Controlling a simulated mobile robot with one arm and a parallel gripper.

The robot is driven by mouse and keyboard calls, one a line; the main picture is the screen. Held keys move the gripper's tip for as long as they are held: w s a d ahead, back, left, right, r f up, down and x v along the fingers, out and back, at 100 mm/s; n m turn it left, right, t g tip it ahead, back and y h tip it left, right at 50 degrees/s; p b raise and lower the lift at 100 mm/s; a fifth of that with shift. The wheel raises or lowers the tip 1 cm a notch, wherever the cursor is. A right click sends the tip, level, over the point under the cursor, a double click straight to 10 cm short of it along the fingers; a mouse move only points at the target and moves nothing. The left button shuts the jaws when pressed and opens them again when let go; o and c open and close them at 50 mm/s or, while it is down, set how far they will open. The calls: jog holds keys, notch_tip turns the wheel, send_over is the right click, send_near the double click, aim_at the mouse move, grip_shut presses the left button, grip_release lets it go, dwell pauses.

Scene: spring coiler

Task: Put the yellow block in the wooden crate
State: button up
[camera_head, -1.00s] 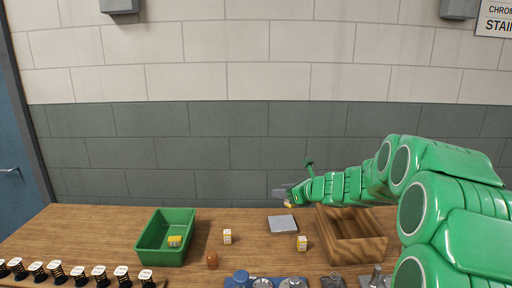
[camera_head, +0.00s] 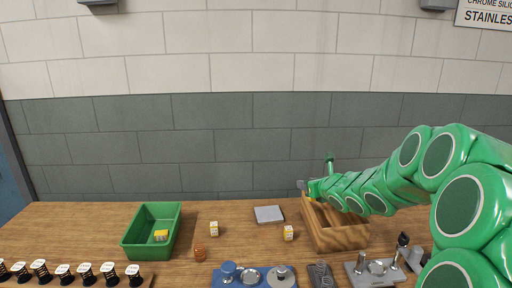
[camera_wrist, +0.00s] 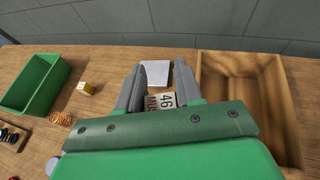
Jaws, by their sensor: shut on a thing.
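My gripper (camera_head: 306,186) is above the table by the far left corner of the wooden crate (camera_head: 340,239). It is shut on a small block (camera_wrist: 160,101) with a pale face marked "46", visible between the fingers in the wrist view. The crate (camera_wrist: 240,92) appears open and empty, to the right of my gripper in the wrist view. Another yellow block (camera_head: 161,235) lies inside the green bin (camera_head: 146,252). Two white-and-yellow blocks (camera_head: 214,229) (camera_head: 288,233) stand on the table.
A grey plate (camera_head: 268,214) lies left of the crate. A copper coil (camera_head: 200,255) stands near the green bin. Several dark springs (camera_head: 85,273) line the front left. A blue fixture (camera_head: 252,277) and metal tools (camera_head: 372,268) occupy the front edge.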

jog(key=shift+d+r, duration=0.1)
jog(key=shift+r, duration=0.05)
